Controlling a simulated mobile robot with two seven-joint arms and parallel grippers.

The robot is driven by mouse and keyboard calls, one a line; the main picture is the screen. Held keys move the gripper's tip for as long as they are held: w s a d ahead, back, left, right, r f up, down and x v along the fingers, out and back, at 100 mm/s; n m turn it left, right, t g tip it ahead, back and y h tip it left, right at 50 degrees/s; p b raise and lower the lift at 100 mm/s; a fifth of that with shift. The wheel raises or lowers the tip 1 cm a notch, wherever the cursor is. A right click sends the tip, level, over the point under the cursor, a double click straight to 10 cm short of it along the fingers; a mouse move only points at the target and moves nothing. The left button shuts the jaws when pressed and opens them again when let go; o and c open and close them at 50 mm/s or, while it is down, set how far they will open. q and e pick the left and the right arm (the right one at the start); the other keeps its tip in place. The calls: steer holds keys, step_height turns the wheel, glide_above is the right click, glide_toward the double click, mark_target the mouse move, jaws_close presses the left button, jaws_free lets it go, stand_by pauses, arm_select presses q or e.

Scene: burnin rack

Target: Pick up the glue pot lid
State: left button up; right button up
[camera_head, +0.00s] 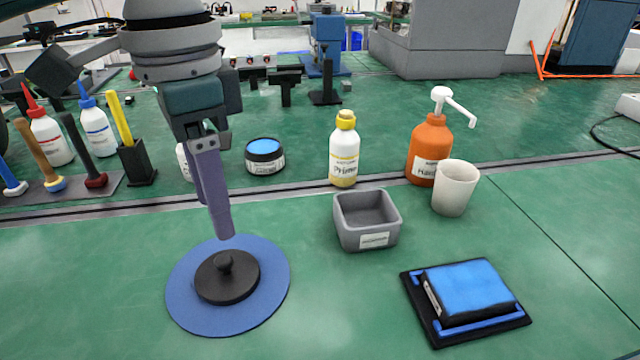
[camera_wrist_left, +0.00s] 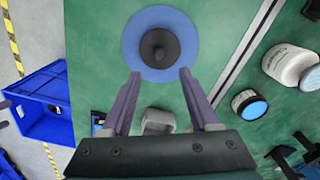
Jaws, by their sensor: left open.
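The glue pot lid (camera_head: 228,283) looks like a black disc with a round knob on top. It lies flat, knob up, on a round blue mat (camera_head: 185,300) at the front left of the green table. In the left wrist view the lid (camera_wrist_left: 159,48) is just beyond the fingertips. My left gripper (camera_head: 225,236) points down above the lid, with nothing between its fingers. In the left wrist view the fingers (camera_wrist_left: 160,73) are apart on either side of the lid's near edge. My right gripper is not in view.
A grey bin (camera_head: 350,236), a white cup (camera_head: 454,187) and a blue block on a black tray (camera_head: 437,335) stand to the right. A primer bottle (camera_head: 344,150), an orange pump bottle (camera_head: 428,142) and a blue-topped jar (camera_head: 265,156) stand behind. Tools stand in a rack at left.

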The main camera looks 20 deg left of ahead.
mark_target(222, 259)
arm_select(q)
steer(key=f, duration=0.2)
steer(key=f+b, duration=0.1)
steer(key=f, duration=0.5)
steer(key=shift+s+a+b, duration=0.2)
steer(key=shift+s+b, duration=0.05)
steer(key=shift+b, duration=0.05)
jaws_close()
